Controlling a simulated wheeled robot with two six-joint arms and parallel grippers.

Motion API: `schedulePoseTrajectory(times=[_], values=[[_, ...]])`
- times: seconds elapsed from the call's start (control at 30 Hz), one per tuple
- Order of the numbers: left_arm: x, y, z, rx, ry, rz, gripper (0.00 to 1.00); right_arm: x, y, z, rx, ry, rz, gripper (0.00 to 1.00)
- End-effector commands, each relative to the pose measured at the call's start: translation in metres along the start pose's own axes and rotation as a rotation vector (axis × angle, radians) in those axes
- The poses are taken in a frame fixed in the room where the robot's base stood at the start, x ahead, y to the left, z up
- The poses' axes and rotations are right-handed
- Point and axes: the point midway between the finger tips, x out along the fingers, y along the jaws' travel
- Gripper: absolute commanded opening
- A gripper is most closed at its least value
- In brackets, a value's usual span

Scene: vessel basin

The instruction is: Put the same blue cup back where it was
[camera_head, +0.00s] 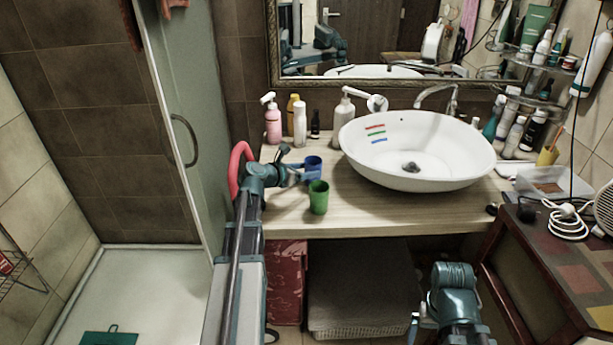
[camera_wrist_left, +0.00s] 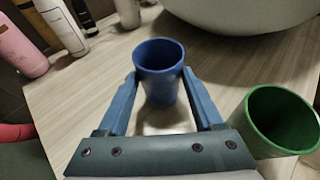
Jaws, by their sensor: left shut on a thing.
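The blue cup (camera_head: 314,163) is upright over the wooden counter, left of the white basin. It also shows in the left wrist view (camera_wrist_left: 160,72), between the two blue fingers. My left gripper (camera_head: 305,173) is shut on its sides. I cannot tell whether the cup's base touches the counter. The green cup (camera_head: 318,199) stands just in front of it, and at the right edge of the left wrist view (camera_wrist_left: 276,120), clear of the gripper. My right arm shows at the lower right of the head view, but its fingers are not clear.
The white basin (camera_head: 417,155) is right of the cups. A pink pump bottle (camera_head: 273,124), a white bottle (camera_head: 300,124) and a white pump bottle (camera_head: 344,114) stand behind them. The counter (camera_head: 380,215) is bare in front of the basin. A glass shower door is at the left.

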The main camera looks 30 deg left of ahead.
Motion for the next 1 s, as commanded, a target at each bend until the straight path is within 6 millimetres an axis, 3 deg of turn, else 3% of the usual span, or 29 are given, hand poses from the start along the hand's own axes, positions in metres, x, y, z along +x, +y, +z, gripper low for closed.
schedulePoseTrajectory(times=[0.33, 0.37, 0.5, 0.87, 1.0], values=[[0.001, 0.0, -0.003, 0.0, 0.0, 0.0, 0.15, 0.003, 0.0, 0.0, 0.0, 0.0, 0.0, 1.0], [0.001, 0.0, -0.002, 0.0, 0.0, 0.0, 0.72, 0.002, 0.0, 0.0, 0.0, 0.0, 0.0, 1.0], [0.001, 0.0, -0.002, 0.0, 0.0, 0.0, 0.97, 0.002, 0.0, 0.0, 0.0, 0.0, 0.0, 1.0], [-0.001, 0.0, 0.002, 0.0, 0.0, 0.0, 0.98, -0.003, 0.0, 0.0, 0.0, 0.0, 0.0, 1.0], [-0.021, -0.001, 0.004, -0.001, 0.0, 0.003, 0.98, -0.011, 0.001, 0.001, 0.0, 0.0, 0.0, 1.0]])
